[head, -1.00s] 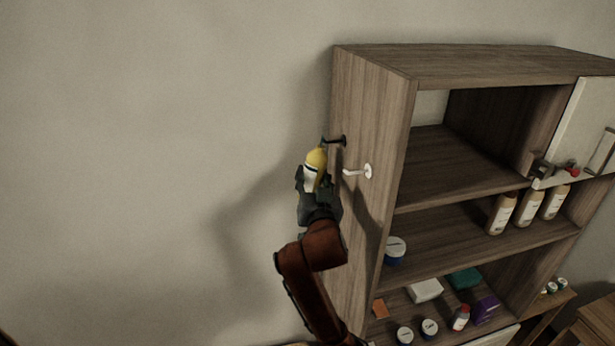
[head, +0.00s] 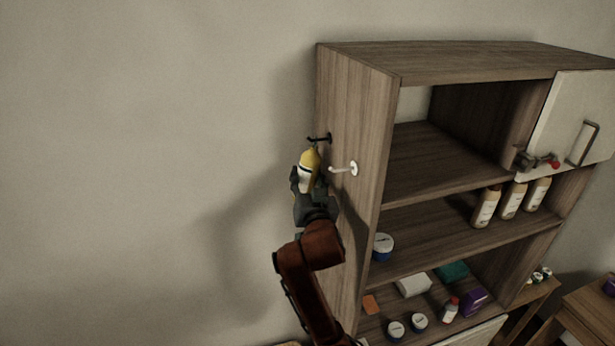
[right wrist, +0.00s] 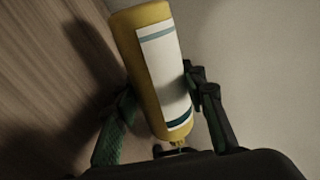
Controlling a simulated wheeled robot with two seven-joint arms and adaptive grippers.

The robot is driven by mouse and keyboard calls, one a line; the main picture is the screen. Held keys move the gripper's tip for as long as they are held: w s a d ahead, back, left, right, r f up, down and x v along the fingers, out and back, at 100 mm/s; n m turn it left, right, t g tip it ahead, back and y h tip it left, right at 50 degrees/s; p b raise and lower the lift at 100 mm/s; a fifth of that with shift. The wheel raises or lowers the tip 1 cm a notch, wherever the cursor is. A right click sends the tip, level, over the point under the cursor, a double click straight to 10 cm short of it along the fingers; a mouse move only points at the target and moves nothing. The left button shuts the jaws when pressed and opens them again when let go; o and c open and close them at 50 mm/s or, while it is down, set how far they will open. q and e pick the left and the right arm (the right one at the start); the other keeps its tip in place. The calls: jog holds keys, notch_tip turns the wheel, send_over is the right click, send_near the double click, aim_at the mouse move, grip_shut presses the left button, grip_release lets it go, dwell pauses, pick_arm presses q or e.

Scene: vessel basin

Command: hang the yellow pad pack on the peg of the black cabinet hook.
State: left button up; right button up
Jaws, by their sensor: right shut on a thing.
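The yellow pad pack (head: 311,158) is held upright with a slight tilt beside the cabinet's left side panel. In the right wrist view the pack (right wrist: 145,60) shows a white label and sits between the two fingers. My right gripper (head: 305,183) is shut on it. The black cabinet hook (head: 319,138) sticks out left from the panel, and the pack's top is just below its peg in the head view. I cannot tell whether pack and peg touch, or their depth apart. My left gripper is not in view.
A white hook (head: 344,169) sticks out of the same panel, close to the right of the pack. The wooden cabinet (head: 352,180) holds several bottles (head: 511,201), tubs and small boxes. A white door (head: 577,112) is at upper right. The wall left of the cabinet is clear.

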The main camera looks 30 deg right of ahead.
jog(key=o, duration=1.2)
jog(key=shift+o, duration=0.2)
jog(key=v, duration=1.2)
